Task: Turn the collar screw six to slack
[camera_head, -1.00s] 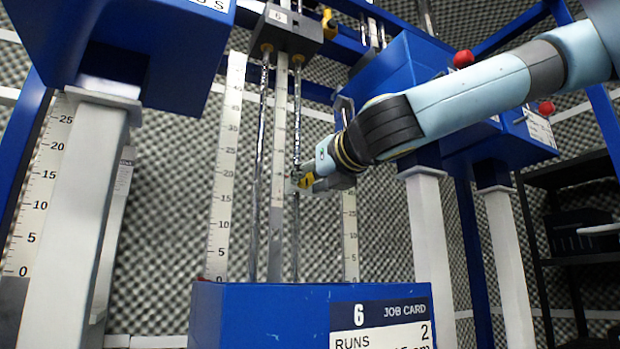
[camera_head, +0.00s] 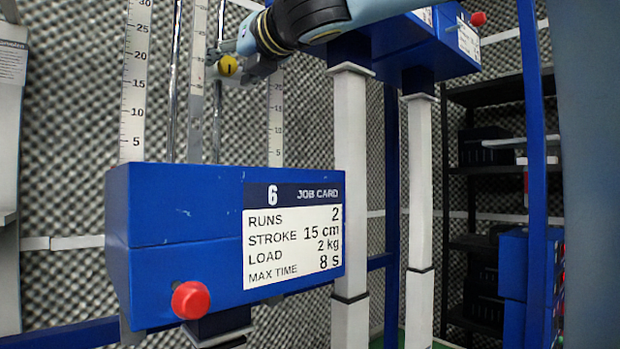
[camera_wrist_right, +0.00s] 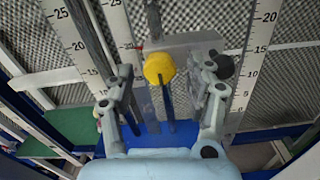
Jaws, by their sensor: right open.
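The collar screw has a round yellow knob (camera_head: 228,66) on the upright metal rods above the blue unit marked 6 (camera_head: 150,210). My right gripper (camera_head: 241,64) reaches in from the right at the knob's height. In the right wrist view, the yellow knob (camera_wrist_right: 159,67) lies between the two open fingers of my right gripper (camera_wrist_right: 168,78), with gaps visible on both sides. A grey collar plate (camera_wrist_right: 185,42) shows behind the knob. How far the fingertips are from the knob in depth is hard to tell. My left gripper is not in view.
A job card (camera_head: 292,235) and a red button (camera_head: 190,300) are on the unit's front. Upright scales (camera_head: 135,85) stand by the rods. White posts (camera_head: 350,180) stand to the right, with a dark shelf (camera_head: 475,200) beyond. Patterned foam covers the back wall.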

